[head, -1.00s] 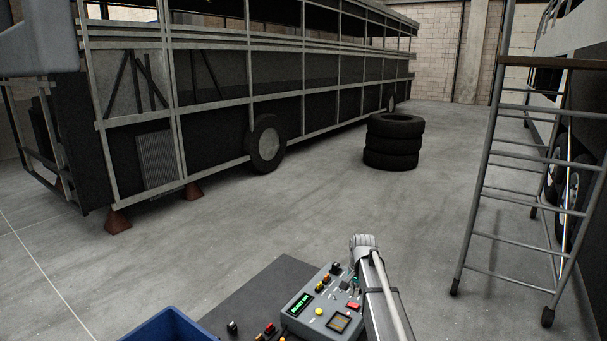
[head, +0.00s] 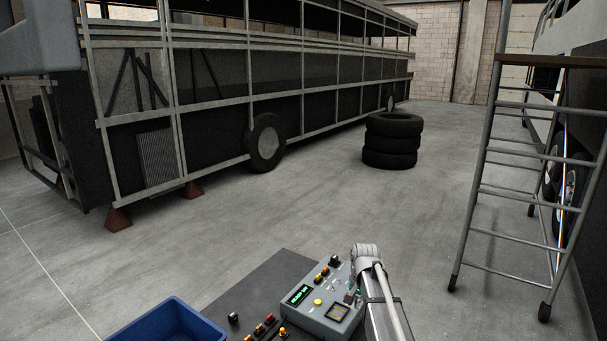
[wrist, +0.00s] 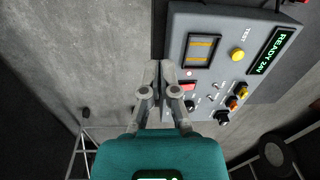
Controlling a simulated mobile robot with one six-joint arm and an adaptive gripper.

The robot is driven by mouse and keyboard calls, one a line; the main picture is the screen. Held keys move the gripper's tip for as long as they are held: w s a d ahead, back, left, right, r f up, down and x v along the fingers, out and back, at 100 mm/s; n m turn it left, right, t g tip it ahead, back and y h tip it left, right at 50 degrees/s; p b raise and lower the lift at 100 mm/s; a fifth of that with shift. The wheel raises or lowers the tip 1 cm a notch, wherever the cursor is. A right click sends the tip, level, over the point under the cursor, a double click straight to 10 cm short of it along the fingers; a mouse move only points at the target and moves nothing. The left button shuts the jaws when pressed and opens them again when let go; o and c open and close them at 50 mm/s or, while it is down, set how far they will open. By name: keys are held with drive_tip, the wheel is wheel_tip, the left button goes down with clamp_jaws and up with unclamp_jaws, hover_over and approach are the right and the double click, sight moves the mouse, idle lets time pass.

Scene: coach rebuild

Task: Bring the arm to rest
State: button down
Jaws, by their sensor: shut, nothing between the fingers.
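My gripper (wrist: 158,68) shows in the wrist view with its two fingers together and nothing between them. It is over the left edge of a grey control box (wrist: 207,25), with the floor beyond; whether it touches the box I cannot tell. In the head view my arm runs up from the bottom edge in front of the right side of the same box (head: 318,325); the fingers cannot be made out there. The box has a green-lit display (wrist: 272,50) reading READY 24V, a yellow button (wrist: 238,54) and a red switch (wrist: 188,86).
The box stands on a dark surface (head: 255,290) with several loose coloured parts and a blue bin (head: 168,325). A wheeled ladder (head: 466,220) stands at right. Stacked tyres (head: 391,141) and a coach frame (head: 215,135) are farther back. Floor between is clear.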

drive_tip(key=s+f+n+b, duration=0.2)
drive_tip(key=s+f+b, duration=0.1)
drive_tip(key=s, duration=0.8)
drive_tip(key=s+f+n+b, duration=0.3)
drive_tip(key=s, duration=0.9)
drive_tip(key=shift+d+f+n+h, duration=0.15)
drive_tip(key=shift+d+n+h, duration=0.1)
drive_tip(key=shift+n+h, duration=0.05)
